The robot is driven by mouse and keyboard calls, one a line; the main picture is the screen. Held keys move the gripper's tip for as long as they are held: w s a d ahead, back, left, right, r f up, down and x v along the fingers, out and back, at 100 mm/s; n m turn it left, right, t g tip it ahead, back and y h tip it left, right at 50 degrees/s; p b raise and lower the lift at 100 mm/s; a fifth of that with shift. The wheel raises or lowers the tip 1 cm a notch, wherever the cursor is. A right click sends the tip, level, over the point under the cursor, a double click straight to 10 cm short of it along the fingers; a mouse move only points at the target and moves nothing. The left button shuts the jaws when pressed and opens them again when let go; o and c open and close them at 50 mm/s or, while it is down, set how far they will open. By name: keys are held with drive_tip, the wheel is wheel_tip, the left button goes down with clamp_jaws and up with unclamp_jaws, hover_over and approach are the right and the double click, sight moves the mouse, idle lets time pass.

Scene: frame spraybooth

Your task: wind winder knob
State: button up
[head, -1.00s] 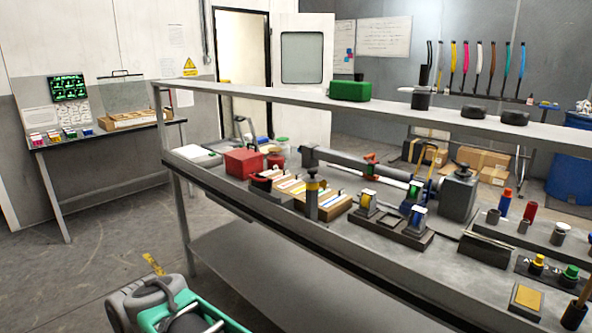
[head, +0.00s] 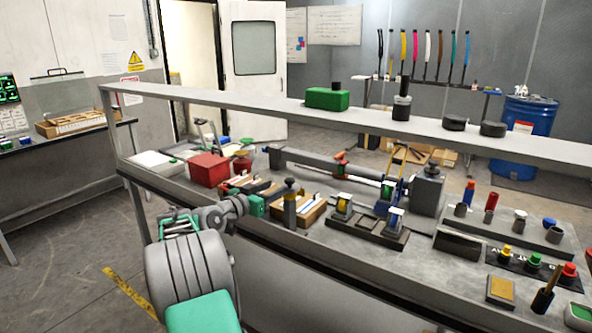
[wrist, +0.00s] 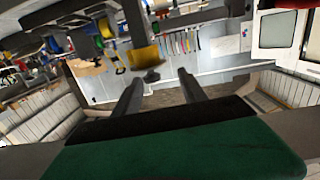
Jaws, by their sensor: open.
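A dark upright post (head: 289,212) with a small knob on top (head: 290,182) stands near the bench's front edge. A grey box (head: 427,195) farther right also has a dark knob on top (head: 432,171); I cannot tell which is the winder knob. My gripper (wrist: 159,78) is open and empty, its two fingers apart. In the head view the fingers are hard to make out.
A red box (head: 209,169) and a wooden tray (head: 312,213) stand near the post. A twin-spool holder (head: 367,231) is to its right. A long shelf (head: 250,112) runs above the bench. Open floor (head: 75,235) lies at left.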

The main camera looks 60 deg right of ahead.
sight(294, 185)
drive_tip(key=shift+m+g+h, duration=0.3)
drive_tip(key=shift+m+g, duration=0.1)
drive_tip(key=shift+g, duration=0.2)
drive_tip(key=x, duration=0.2)
drive_tip(key=s+p+x, duration=0.1)
drive_tip(key=x, duration=0.2)
drive_tip(key=r+x, duration=0.1)
drive_tip(key=x, duration=0.2)
drive_tip(key=shift+s+r+p, duration=0.1)
drive_tip(key=shift+s+p, duration=0.2)
drive_tip(key=shift+p, duration=0.1)
drive_tip(key=shift+s+d, duration=0.1)
drive_tip(key=shift+d, duration=0.4)
drive_tip(key=shift+c, duration=0.4)
clamp_jaws()
